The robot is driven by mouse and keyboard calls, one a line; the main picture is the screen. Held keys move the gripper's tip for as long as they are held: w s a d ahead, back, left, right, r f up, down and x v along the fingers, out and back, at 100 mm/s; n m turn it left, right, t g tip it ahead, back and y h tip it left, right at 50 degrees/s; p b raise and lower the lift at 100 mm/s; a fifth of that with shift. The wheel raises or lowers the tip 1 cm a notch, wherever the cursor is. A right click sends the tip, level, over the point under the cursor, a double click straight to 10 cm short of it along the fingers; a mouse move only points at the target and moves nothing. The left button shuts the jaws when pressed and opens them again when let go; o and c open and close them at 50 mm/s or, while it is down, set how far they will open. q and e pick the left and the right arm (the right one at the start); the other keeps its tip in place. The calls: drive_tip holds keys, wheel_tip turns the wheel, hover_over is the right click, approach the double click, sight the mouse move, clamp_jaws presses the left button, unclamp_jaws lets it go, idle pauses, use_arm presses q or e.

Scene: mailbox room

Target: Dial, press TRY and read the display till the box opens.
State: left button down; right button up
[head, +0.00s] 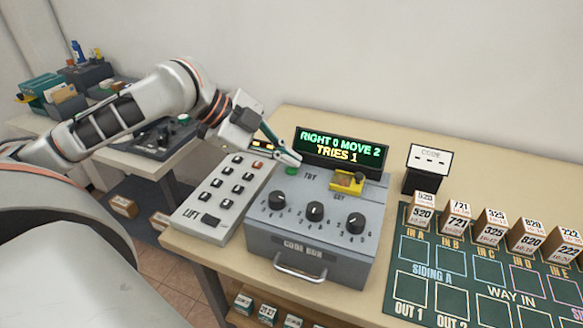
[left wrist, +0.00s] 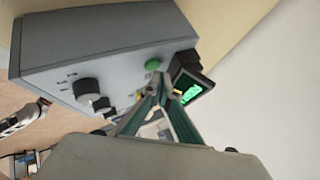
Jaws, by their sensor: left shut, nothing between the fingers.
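The grey code box (head: 300,245) stands on the table with its front handle showing. Its three black dials, left (head: 277,200), middle (head: 315,211) and right (head: 355,223), have pointers too small to read surely. The display (head: 342,150) behind it reads "RIGHT 0 MOVE 2" and "TRIES 1". The green TRY button (head: 291,170) is partly under my left gripper (head: 291,160). The left gripper is shut and empty, its tips close to the button (left wrist: 152,64) in the left wrist view; I cannot tell whether they touch. The box looks closed. My right gripper is not in view.
A grey LIFT keypad (head: 208,222) stands left of the box. A yellow piece (head: 347,182) sits on the box top. A CODE card (head: 430,160) with three dashes stands right. A green siding board (head: 440,265) with several numbered blocks fills the right side.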

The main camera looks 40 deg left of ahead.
use_arm(q)
drive_tip(key=shift+f, duration=0.15)
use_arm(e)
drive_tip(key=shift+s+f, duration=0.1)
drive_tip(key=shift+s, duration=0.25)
use_arm(q)
drive_tip(key=shift+f, duration=0.4)
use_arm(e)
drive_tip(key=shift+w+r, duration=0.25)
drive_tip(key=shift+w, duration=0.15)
use_arm(q)
drive_tip(key=shift+r, duration=0.1)
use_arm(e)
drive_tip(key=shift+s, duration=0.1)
use_arm(q)
drive_tip(key=shift+r, duration=0.15)
drive_tip(key=shift+r+p, duration=0.4)
drive_tip(key=shift+p, duration=0.3)
drive_tip(key=shift+r+p, duration=0.3)
drive_tip(key=shift+p, duration=0.15)
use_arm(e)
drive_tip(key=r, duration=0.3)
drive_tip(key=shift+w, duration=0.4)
use_arm(q)
drive_tip(key=shift+f, duration=0.1)
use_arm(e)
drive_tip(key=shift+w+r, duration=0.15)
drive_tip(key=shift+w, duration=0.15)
